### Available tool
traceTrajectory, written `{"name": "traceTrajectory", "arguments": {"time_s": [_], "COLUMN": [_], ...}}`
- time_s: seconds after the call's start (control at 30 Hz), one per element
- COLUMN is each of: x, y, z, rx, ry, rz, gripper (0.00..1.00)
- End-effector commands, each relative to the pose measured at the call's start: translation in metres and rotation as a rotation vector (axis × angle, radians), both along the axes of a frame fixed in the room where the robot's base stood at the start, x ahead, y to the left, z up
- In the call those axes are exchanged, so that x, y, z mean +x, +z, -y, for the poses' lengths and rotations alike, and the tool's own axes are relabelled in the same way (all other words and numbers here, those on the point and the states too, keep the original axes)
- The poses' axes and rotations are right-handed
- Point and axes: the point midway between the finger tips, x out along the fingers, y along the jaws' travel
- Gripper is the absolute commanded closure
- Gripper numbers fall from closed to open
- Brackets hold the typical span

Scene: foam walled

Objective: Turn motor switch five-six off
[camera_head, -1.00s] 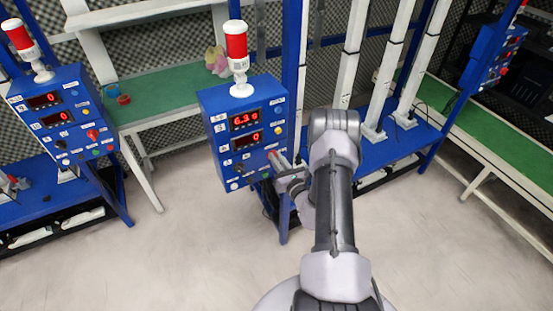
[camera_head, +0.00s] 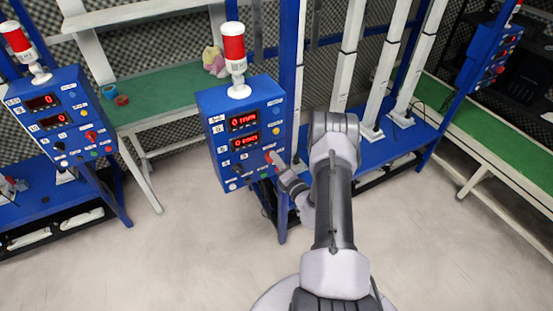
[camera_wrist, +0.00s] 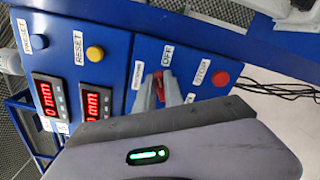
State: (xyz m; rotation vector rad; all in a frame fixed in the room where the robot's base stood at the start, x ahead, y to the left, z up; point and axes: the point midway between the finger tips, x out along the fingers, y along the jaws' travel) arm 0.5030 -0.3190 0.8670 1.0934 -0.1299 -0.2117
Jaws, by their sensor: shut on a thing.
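The middle blue control box (camera_head: 215,160) carries two lit red displays, the upper one (camera_head: 244,120) and the lower one (camera_head: 246,139). Both appear to read 0 with small letters after it. My gripper (camera_wrist: 167,89) is at the right part of its face, with its fingers shut on the red motor switch (camera_wrist: 167,77). The switch's end shows between the fingertips, beside the OFF label (camera_wrist: 167,54); the rest is hidden. The box's number labels are too small to read.
A red STOP button (camera_wrist: 221,78) sits close beside my fingers. Yellow (camera_wrist: 95,53) and blue RESET-side buttons (camera_wrist: 39,42) lie further left. A similar box (camera_head: 60,110) stands at the left, another (camera_head: 490,60) at the far right. Open floor lies in front.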

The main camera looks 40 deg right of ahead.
Motion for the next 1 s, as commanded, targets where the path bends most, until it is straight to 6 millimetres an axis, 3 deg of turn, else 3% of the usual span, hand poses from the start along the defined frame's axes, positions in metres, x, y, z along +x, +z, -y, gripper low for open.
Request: {"name": "traceTrajectory", "arguments": {"time_s": [0.5, 1.0], "x": [-0.0008, -0.0007], "y": [-0.0051, -0.0063], "z": [0.0002, 0.0001], "rx": [0.369, 0.475], "ry": [0.001, 0.001], "rz": [0.085, 0.111], "gripper": [1.00, 1.00]}}
